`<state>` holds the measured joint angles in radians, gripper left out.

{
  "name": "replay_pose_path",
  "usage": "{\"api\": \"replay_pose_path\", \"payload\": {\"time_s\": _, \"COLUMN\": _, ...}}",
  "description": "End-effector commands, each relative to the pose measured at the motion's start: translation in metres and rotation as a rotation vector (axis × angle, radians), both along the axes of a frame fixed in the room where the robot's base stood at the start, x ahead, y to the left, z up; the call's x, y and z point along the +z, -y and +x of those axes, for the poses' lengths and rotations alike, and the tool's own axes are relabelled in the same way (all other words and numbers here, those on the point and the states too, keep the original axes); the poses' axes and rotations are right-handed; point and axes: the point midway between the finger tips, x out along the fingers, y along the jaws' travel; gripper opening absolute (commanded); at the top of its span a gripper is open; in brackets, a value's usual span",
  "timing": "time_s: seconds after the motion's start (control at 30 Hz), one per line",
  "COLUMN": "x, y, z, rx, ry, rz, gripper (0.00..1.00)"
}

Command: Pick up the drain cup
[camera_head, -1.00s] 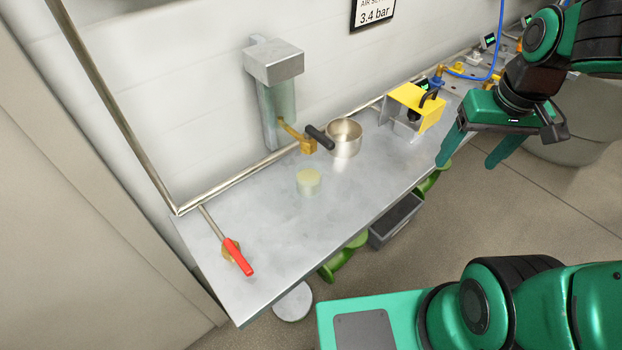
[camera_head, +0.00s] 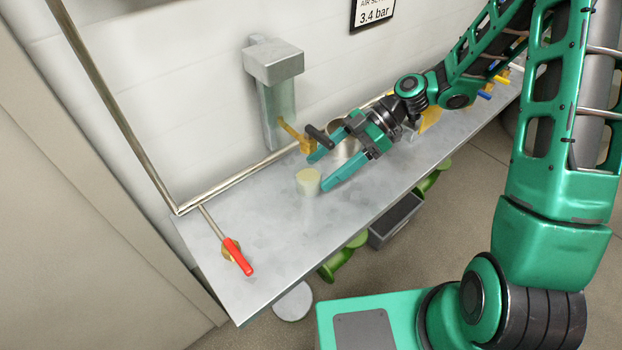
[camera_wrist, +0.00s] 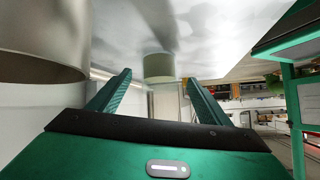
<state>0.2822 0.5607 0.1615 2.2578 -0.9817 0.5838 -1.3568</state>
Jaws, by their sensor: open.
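A small pale, yellowish-topped cup (camera_head: 308,182), likely the drain cup, stands upright on the steel bench. My gripper (camera_head: 321,171) is open and empty, with its two green fingers pointing at this cup from the right. In the wrist view the cup (camera_wrist: 158,70) shows between and just beyond the fingertips (camera_wrist: 158,78); I cannot tell whether the tips overlap it. The wrist view is upside down, with the bench at the top. A round steel pot (camera_head: 346,150) stands behind my fingers, partly hidden by them; it also shows at the left in the wrist view (camera_wrist: 35,45).
A red-handled lever (camera_head: 237,256) is at the bench's left end. The bench (camera_head: 255,215) is clear around the cup's left.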

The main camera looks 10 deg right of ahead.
Motion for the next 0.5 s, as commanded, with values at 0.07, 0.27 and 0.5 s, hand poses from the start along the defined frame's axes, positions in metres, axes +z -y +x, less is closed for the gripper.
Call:
{"api": "replay_pose_path", "payload": {"time_s": 0.07, "x": -0.002, "y": -0.004, "z": 0.001, "rx": 0.038, "ry": 0.027, "rz": 0.082, "gripper": 0.71}}
{"api": "replay_pose_path", "payload": {"time_s": 0.27, "x": 0.0, "y": -0.01, "z": 0.002, "rx": 0.095, "ry": 0.094, "rz": 0.216, "gripper": 0.71}}
{"api": "replay_pose_path", "payload": {"time_s": 0.5, "x": -0.005, "y": -0.023, "z": -0.002, "rx": 0.109, "ry": 0.111, "rz": 0.245, "gripper": 0.71}}
